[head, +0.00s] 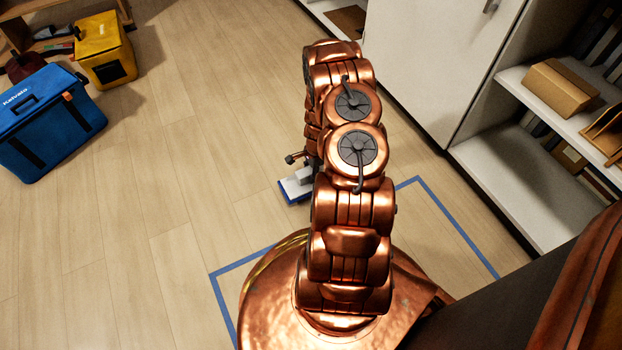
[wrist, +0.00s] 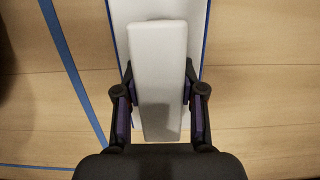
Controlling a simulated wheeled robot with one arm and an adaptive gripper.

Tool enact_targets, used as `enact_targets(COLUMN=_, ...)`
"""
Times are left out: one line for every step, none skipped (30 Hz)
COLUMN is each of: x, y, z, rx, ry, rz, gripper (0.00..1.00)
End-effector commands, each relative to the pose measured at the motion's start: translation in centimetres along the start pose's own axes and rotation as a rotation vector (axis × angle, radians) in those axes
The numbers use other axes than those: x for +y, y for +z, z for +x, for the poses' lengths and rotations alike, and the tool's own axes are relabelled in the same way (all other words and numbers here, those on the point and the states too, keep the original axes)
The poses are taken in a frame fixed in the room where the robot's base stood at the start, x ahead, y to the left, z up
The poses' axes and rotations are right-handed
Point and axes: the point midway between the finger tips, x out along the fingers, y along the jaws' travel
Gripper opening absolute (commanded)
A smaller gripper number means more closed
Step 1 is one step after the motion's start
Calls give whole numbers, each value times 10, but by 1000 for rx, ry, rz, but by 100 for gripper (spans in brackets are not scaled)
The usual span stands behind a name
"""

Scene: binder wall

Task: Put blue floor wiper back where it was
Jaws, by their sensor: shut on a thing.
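The blue floor wiper (wrist: 202,20) shows in the wrist view as a white flat head with blue edges and a raised white block (wrist: 158,65) on top. My gripper (wrist: 158,105) is shut on this white block, one finger on each side. In the head view the wiper (head: 296,187) shows as a small white and blue piece left of my arm, low over or on the floor; I cannot tell which. The rest of it and most of my gripper are hidden behind my arm there. A blue tape outline (head: 455,225) marks the floor around my base.
A blue bag (head: 45,125) and a yellow bag (head: 104,55) stand on the floor at the left. A white cabinet (head: 415,60) and shelves with a cardboard box (head: 560,88) line the right. The floor at the left middle is clear.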

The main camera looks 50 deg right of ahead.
Motion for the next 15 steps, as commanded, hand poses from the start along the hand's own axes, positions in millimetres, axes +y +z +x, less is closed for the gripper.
enact_targets(x=-1, y=-1, z=0, rx=0, ry=-1, rz=1, gripper=11)
enact_targets(x=-2, y=-1, z=0, rx=0, ry=0, rz=1, gripper=11)
enact_targets(x=-2, y=-2, z=2, rx=0, ry=0, rz=2, gripper=11)
enact_targets(x=-1, y=-2, z=4, rx=-1, ry=1, rz=2, gripper=11)
enact_targets(x=-1, y=-2, z=7, rx=-1, ry=1, rz=2, gripper=11)
enact_targets(x=-1, y=-3, z=11, rx=0, ry=1, rz=1, gripper=11)
enact_targets(x=-1, y=-4, z=15, rx=0, ry=2, rz=0, gripper=11)
enact_targets(x=-1, y=-4, z=20, rx=0, ry=2, rz=0, gripper=11)
enact_targets(x=-1, y=-5, z=25, rx=0, ry=1, rz=0, gripper=11)
enact_targets(x=-1, y=-6, z=29, rx=0, ry=1, rz=1, gripper=11)
enact_targets(x=-1, y=-6, z=32, rx=0, ry=1, rz=1, gripper=11)
enact_targets(x=-1, y=-7, z=35, rx=0, ry=1, rz=1, gripper=11)
enact_targets(x=-1, y=-6, z=36, rx=0, ry=1, rz=0, gripper=11)
enact_targets(x=-1, y=-6, z=36, rx=0, ry=1, rz=0, gripper=11)
enact_targets(x=-1, y=-6, z=35, rx=0, ry=1, rz=-1, gripper=11)
